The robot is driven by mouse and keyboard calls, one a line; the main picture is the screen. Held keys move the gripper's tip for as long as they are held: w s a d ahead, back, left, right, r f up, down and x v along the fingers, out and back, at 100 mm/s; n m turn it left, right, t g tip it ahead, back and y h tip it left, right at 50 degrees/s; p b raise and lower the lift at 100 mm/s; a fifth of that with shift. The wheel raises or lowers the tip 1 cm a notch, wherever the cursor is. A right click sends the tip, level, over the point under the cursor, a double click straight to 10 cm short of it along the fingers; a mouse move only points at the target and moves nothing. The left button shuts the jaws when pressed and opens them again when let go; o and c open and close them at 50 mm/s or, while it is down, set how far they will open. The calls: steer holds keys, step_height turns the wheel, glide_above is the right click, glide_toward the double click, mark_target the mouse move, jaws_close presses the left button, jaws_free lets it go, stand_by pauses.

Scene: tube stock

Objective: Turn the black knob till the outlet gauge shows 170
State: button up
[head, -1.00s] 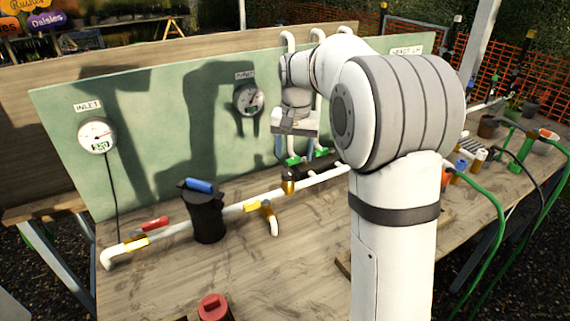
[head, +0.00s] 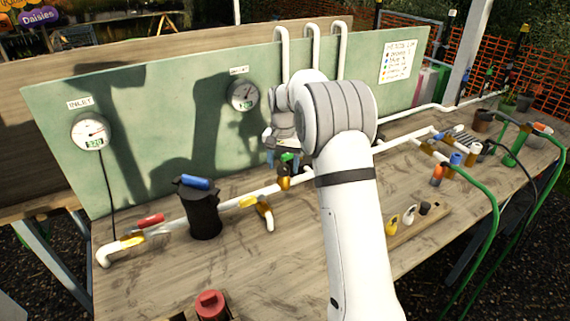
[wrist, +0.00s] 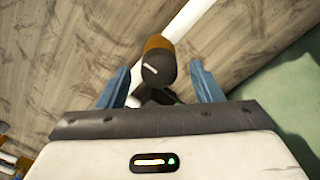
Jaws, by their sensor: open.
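The black knob (wrist: 158,69) with a white mark on its face shows in the wrist view, on a brass-coloured body. It appears between the two blue fingers of my gripper (wrist: 160,76), with gaps on both sides. In the head view, my gripper (head: 283,160) is open, pointing down just above the brass fitting (head: 284,183) on the white pipe, and partly hides the knob there. The outlet gauge (head: 243,95) is on the green panel; its needle points up and right, but its digits are too small to read surely.
The inlet gauge (head: 90,132) at left seems to read 320. A black canister (head: 204,215) with a blue handle stands on the pipe line left of my gripper. A red-capped item (head: 211,304) is at the front. White pipes (head: 310,50) rise behind my arm.

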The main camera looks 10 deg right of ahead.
steer(key=shift+f, duration=0.3)
steer(key=shift+c, duration=0.6)
